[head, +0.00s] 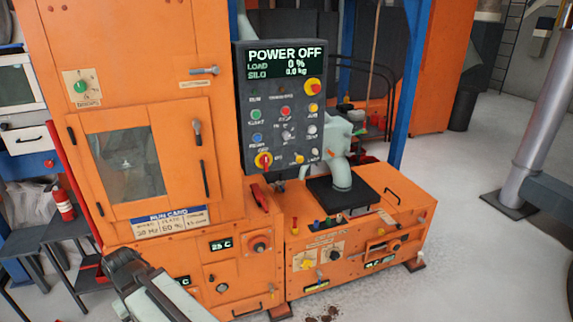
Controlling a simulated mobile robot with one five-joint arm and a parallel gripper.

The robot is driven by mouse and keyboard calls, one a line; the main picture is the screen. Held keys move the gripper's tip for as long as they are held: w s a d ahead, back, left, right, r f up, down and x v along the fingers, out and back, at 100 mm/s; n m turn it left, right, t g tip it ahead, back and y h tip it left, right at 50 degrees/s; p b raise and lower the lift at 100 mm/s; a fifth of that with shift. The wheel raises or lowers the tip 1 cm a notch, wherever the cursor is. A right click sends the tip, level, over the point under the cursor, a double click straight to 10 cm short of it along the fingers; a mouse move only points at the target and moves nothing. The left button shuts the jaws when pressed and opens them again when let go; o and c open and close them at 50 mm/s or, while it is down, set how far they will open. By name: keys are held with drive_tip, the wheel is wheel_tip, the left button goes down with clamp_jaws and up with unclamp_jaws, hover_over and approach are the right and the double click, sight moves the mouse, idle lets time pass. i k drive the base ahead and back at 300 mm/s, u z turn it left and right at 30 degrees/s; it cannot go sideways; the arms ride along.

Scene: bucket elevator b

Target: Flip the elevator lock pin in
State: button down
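The orange elevator cabinet (180,55) stands at left centre with a windowed door (127,165). A silver pin-like fitting (204,71) sticks out sideways on its upper front, above a small label too small to read. A dark door handle (196,130) and a red lever (259,197) are lower down. I cannot tell for sure which of these is the lock pin. Part of my arm shows at the bottom left, in front of the cabinet's lower part. No gripper fingers can be made out, and nothing is seen touching the cabinet's fittings.
A dark control panel (285,110) reads POWER OFF. A low orange unit (355,250) with knobs stands at right. A fire extinguisher (64,204) and dark tables (50,240) are at left. A grey post (535,120) stands far right.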

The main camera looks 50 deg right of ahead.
sight(300, 159)
drive_tip(key=z, duration=0.05)
drive_tip(key=k, duration=1.15)
drive_tip(key=z, duration=0.45)
drive_tip(key=i, duration=1)
drive_tip(key=u, duration=0.05)
